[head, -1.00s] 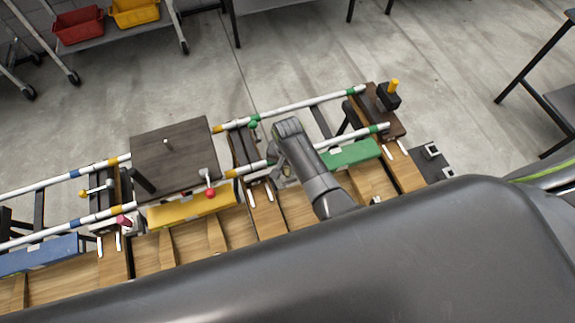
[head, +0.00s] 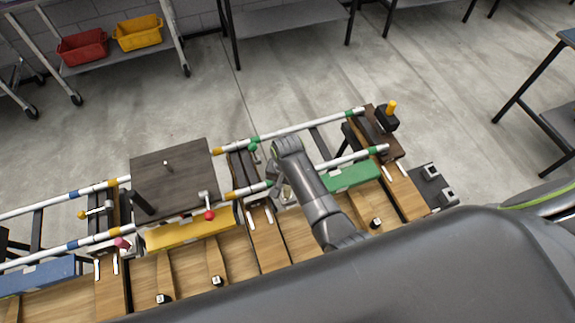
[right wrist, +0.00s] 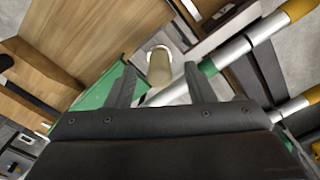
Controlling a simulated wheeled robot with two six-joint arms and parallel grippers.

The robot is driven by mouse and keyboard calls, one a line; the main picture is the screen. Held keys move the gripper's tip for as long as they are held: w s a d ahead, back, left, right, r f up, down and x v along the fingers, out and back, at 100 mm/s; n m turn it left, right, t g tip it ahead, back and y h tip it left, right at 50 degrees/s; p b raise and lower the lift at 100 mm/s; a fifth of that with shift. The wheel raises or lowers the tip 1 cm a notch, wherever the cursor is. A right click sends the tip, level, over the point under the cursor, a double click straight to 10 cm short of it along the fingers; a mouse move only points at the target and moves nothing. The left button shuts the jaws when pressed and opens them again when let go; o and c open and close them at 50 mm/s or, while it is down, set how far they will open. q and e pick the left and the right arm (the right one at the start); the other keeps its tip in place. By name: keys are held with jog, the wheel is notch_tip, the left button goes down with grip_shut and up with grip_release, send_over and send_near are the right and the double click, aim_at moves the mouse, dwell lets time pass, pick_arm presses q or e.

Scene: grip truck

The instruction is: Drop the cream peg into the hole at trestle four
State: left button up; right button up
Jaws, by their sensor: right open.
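My right gripper (right wrist: 158,72) is open in the right wrist view, with one finger on each side of a short cream peg (right wrist: 160,66). The peg's far end meets a pale round rim; whether the fingers touch the peg I cannot tell. In the head view my right gripper (head: 284,194) is mostly hidden under its arm, beside the green-banded rail, and the peg cannot be made out there. Dark-topped trestles (head: 377,137) carry the rails; no number is legible, so I cannot tell which is trestle four. My left gripper is not in view.
A green block (head: 352,176), yellow block (head: 190,229) and blue block (head: 38,277) lie along the near rail. A dark board (head: 185,178) bridges the rails. A red-knobbed lever (head: 209,214) stands up nearby.

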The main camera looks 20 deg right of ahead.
notch_tip(320, 180, up, 15)
jog(key=shift+p, duration=0.3)
jog(key=shift+r, duration=0.1)
dwell(0.4)
